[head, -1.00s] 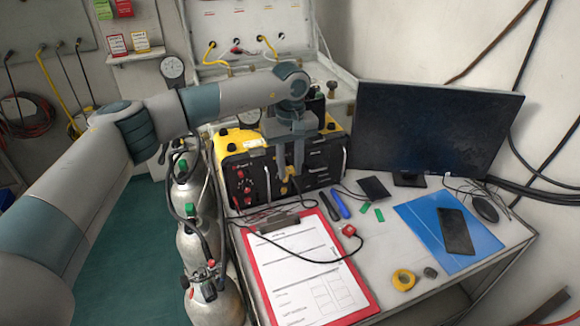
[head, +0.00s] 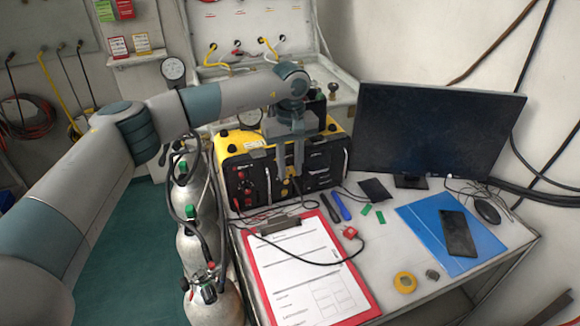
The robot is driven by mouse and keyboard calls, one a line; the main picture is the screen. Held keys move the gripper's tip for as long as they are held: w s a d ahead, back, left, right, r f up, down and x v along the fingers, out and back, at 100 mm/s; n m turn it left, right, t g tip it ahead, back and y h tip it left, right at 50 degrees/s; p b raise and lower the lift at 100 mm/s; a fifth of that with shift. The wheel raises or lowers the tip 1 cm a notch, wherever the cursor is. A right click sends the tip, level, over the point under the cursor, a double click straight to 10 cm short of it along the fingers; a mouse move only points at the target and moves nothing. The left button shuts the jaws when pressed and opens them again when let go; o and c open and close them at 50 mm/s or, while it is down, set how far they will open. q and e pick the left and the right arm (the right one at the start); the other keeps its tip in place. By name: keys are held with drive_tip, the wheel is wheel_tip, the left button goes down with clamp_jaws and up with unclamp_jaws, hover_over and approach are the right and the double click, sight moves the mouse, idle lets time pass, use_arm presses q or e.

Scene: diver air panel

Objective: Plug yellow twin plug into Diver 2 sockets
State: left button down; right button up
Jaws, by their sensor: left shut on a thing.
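The air panel box (head: 240,170), black with yellow top corners, stands at the back of the table. My left gripper (head: 290,170) points down in front of the middle of its face. It is shut on the yellow twin plug (head: 288,187), of which only a small part shows between and below the fingers. The plug is at or very near the panel face; I cannot tell whether it is in the sockets. The socket labels are too small to read, and the gripper hides part of the face. My right gripper is not in view.
A monitor (head: 435,130) stands to the right. A blue folder (head: 480,240) and yellow tape (head: 405,282) lie at right. Gas cylinders (head: 200,250) stand left.

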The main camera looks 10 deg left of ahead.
use_arm(q)
drive_tip(key=shift+w+a+b, duration=0.25)
drive_tip(key=shift+w+b, duration=0.1)
drive_tip(key=shift+b, duration=0.2)
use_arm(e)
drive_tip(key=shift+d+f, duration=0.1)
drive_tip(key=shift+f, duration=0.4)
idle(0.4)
use_arm(q)
drive_tip(key=c, duration=1.4)
unclamp_jaws()
drive_tip(key=shift+o, duration=0.2)
drive_tip(key=shift+r, duration=0.1)
drive_tip(key=shift+r, duration=0.5)
wheel_tip(320, 180, up, 2)
drive_tip(key=shift+r+b, duration=0.1)
drive_tip(key=shift+b, duration=0.55)
wheel_tip(320, 180, up, 14)
drive_tip(key=b, duration=0.3)
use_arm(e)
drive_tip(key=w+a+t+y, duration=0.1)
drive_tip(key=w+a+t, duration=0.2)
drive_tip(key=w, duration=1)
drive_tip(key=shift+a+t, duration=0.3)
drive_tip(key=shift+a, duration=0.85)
